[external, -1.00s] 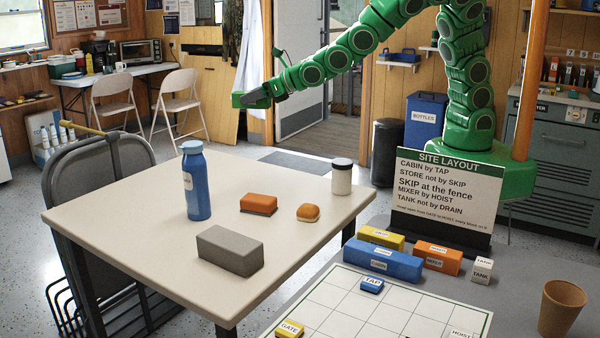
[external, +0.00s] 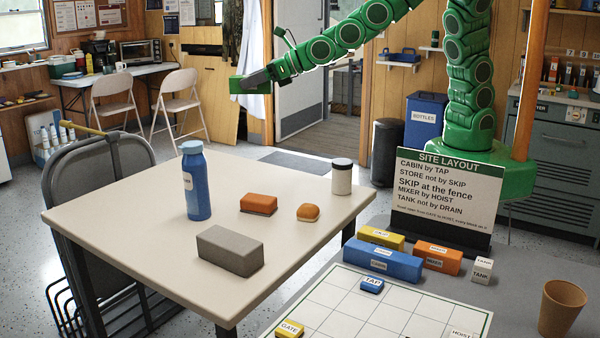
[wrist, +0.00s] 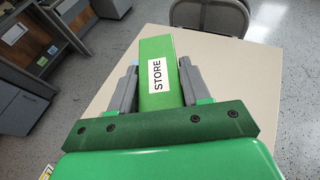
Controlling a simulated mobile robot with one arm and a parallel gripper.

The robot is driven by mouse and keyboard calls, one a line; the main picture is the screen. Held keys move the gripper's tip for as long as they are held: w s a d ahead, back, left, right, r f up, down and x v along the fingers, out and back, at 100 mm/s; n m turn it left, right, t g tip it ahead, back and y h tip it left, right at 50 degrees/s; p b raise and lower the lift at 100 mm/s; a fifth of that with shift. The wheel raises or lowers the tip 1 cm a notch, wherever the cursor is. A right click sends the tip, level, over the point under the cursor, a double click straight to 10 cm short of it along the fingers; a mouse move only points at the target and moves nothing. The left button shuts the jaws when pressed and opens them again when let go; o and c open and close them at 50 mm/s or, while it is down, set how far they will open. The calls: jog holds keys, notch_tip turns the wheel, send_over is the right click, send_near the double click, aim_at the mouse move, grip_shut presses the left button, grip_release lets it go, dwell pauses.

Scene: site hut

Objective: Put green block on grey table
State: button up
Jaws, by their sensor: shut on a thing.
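The green block (wrist: 157,58) carries a white STORE label and sits between the two grey fingers of my gripper (wrist: 158,85) in the wrist view. In the external view the block (external: 243,86) is held in the air by my gripper (external: 257,79), above and behind the far side of the cream table. The grey table (external: 520,290) is at the lower right, well apart from the block. Its left and near parts are cut off by the frame.
The grey table holds a gridded white sheet (external: 385,318), a sign (external: 446,190), a blue block (external: 383,262), a yellow block (external: 381,238), an orange block (external: 438,257) and a brown cup (external: 562,308). The cream table (external: 150,230) holds a blue bottle (external: 197,185) and grey block (external: 230,250).

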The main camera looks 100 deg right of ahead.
jog(key=w+a+f+y, duration=0.1)
jog(key=a+f, duration=0.3)
jog(key=a, duration=1)
jog(key=n+y, duration=0.3)
send_over(397, 309)
notch_tip(397, 309, down, 20)
jog(key=shift+t, duration=0.4)
jog(key=shift+f, duration=4.55)
jog(key=shift+f, duration=0.1)
jog(key=o, duration=1.1)
jog(key=shift+o, duration=0.2)
